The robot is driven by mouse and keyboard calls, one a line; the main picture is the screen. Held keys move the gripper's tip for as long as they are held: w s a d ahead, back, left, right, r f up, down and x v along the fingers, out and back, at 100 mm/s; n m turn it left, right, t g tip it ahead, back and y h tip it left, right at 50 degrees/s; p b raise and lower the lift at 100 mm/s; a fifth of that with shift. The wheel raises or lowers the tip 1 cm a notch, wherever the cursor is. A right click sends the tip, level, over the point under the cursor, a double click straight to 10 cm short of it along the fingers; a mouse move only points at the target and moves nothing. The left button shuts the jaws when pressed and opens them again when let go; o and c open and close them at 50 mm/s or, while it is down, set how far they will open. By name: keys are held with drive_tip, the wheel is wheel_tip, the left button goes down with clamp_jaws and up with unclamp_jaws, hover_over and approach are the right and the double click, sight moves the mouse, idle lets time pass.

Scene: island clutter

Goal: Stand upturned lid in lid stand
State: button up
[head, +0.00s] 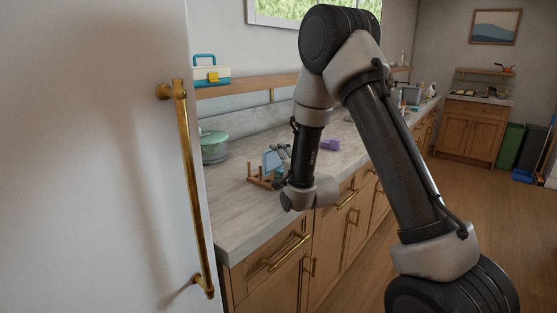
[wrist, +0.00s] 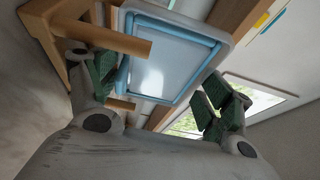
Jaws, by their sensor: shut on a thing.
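The lid (head: 270,160) is a light blue, rounded rectangular panel. It is on edge at the lid stand, and its raised blue rim and pale inner face show in the wrist view (wrist: 165,65). My gripper (wrist: 168,88) is shut on the lid, with its green pads at the two side edges. In the head view my gripper (head: 283,158) is partly hidden by my arm. The lid stand (head: 254,179) is a wooden rack with pegs on the counter. Its pegs (wrist: 115,38) lie close beside the lid; I cannot tell whether the lid's lower edge rests in a slot.
A green lidded pot (head: 214,149) stands behind the stand on the counter (head: 237,222). A purple object (head: 330,145) lies farther along. A wooden shelf (head: 247,84) bears a blue and white box (head: 209,76). A white door (head: 95,160) with a brass handle fills the left.

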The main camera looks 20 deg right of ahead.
sight(279, 170)
drive_tip(key=shift+f, duration=1.4)
drive_tip(key=o, duration=1)
drive_tip(key=shift+s+f, duration=0.1)
drive_tip(key=shift+f, duration=0.1)
drive_tip(key=shift+v, duration=3.55)
drive_tip(key=shift+r, duration=0.1)
